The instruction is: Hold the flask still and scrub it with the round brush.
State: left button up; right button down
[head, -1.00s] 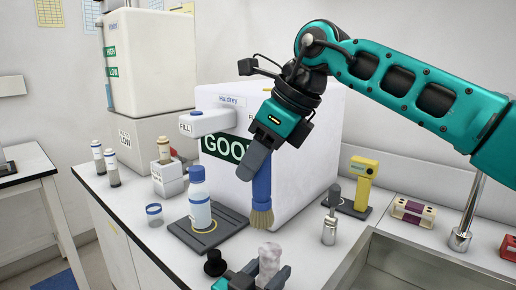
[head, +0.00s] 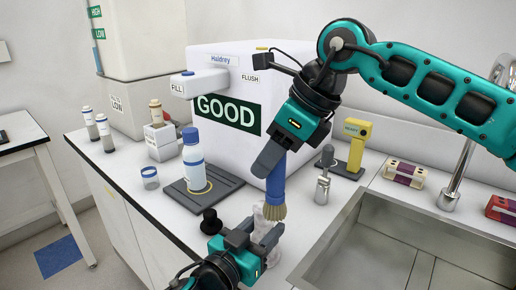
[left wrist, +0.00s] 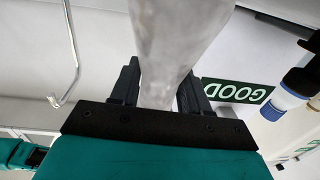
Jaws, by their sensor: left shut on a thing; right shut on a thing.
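The flask (head: 261,232) is a frosted grey-white vessel at the front of the bench; it also fills the middle of the left wrist view (left wrist: 178,45). My left gripper (head: 254,236) is shut on it, one finger on each side. The round brush (head: 275,190) has a blue handle and tan bristles pointing down. My right gripper (head: 272,158) is shut on the upper handle. The bristles (head: 275,212) overlap the flask's upper right side in the head view; I cannot tell whether they touch it.
A white bottle with a blue cap (head: 194,160) stands on a dark pad behind. A small black object (head: 211,222) is left of the flask. A metal-based tool (head: 322,188) and a yellow device (head: 356,145) stand right, near the sink (head: 375,235). A large white GOOD tank (head: 240,85) is behind.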

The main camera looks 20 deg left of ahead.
jog(key=shift+s+d+f, duration=0.1)
jog(key=shift+s+d, duration=0.15)
jog(key=shift+d, duration=0.45)
jog(key=w+a, duration=0.2)
jog(key=a, duration=0.4)
jog(key=d+f, duration=0.1)
jog(key=d, duration=0.1)
jog(key=s+d, duration=0.1)
jog(key=d, duration=0.1)
jog(key=s+d+f, duration=0.1)
jog(key=d, duration=0.1)
jog(key=shift+d+f, duration=0.1)
jog(key=shift+f, duration=0.25)
jog(key=a, duration=0.1)
jog(key=a+f, duration=0.1)
jog(key=shift+w+a, duration=0.3)
jog(key=shift+w, duration=0.1)
jog(key=shift+s+d, duration=0.25)
jog(key=shift+d, duration=0.4)
jog(key=shift+s+d, duration=0.2)
jog(key=shift+d, duration=0.45)
jog(key=w+a, duration=0.2)
jog(key=a, duration=0.3)
notch_tip(320, 180, up, 12)
send_over(283, 174)
jog(key=w+a, duration=0.2)
jog(key=a, duration=0.4)
jog(key=shift+a, duration=0.15)
